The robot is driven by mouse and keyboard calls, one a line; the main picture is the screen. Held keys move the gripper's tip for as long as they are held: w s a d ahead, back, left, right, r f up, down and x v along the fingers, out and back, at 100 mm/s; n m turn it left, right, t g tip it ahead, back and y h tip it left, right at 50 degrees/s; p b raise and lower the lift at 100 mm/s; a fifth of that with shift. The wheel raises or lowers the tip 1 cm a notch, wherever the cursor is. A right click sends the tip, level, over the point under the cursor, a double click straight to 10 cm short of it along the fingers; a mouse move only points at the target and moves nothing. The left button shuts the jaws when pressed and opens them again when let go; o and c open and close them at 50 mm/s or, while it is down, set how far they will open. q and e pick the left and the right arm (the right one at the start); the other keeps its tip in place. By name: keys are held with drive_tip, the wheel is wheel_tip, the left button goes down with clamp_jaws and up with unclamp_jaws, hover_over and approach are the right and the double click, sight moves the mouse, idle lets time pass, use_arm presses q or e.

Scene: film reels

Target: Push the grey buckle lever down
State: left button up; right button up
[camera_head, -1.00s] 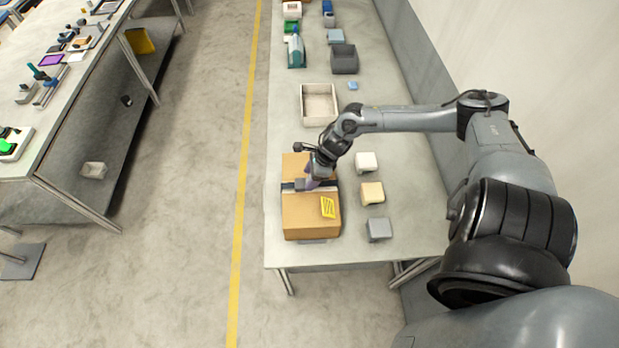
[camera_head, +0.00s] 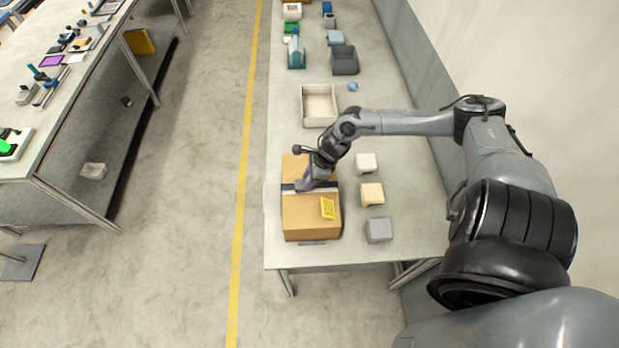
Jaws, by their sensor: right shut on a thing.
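A cardboard box (camera_head: 310,213) stands on the near end of the right-hand table. A dark strap (camera_head: 287,187) runs across its top. The grey buckle lever is at the strap, under my right gripper, and is mostly hidden and too small to make out clearly. My right gripper (camera_head: 305,186) reaches down onto the top of the box at the strap and is shut on the lever there. My left gripper is not in view.
A yellow label (camera_head: 328,207) is on the box top. A white block (camera_head: 366,162), a cream block (camera_head: 372,193) and a grey block (camera_head: 379,229) stand right of the box. An open beige tray (camera_head: 319,105) lies behind it. The aisle on the left is clear.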

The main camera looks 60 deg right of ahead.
drive_tip(key=shift+s+d, duration=0.1)
idle(0.6)
drive_tip(key=shift+s+d+f+t+y, duration=0.1)
drive_tip(key=shift+s+t+y, duration=0.15)
drive_tip(key=shift+t+y, duration=0.25)
drive_tip(key=shift+s+d+f+t+y+p, duration=0.1)
drive_tip(key=shift+s+t+y+p, duration=0.1)
drive_tip(key=shift+t, duration=0.35)
drive_tip(key=shift+s+f+t+y+p, duration=0.1)
drive_tip(key=shift+t+y+p, duration=0.1)
drive_tip(key=shift+t, duration=0.35)
drive_tip(key=shift+d+f+t+y, duration=0.1)
drive_tip(key=shift+t+y, duration=0.3)
drive_tip(key=shift+t, duration=0.2)
drive_tip(key=shift+s+d+f+t+y+b, duration=0.2)
drive_tip(key=shift+t+y+b, duration=0.25)
drive_tip(key=shift+t, duration=0.25)
drive_tip(key=o, duration=1.1)
drive_tip(key=shift+c, duration=0.2)
drive_tip(key=shift+s+r, duration=0.1)
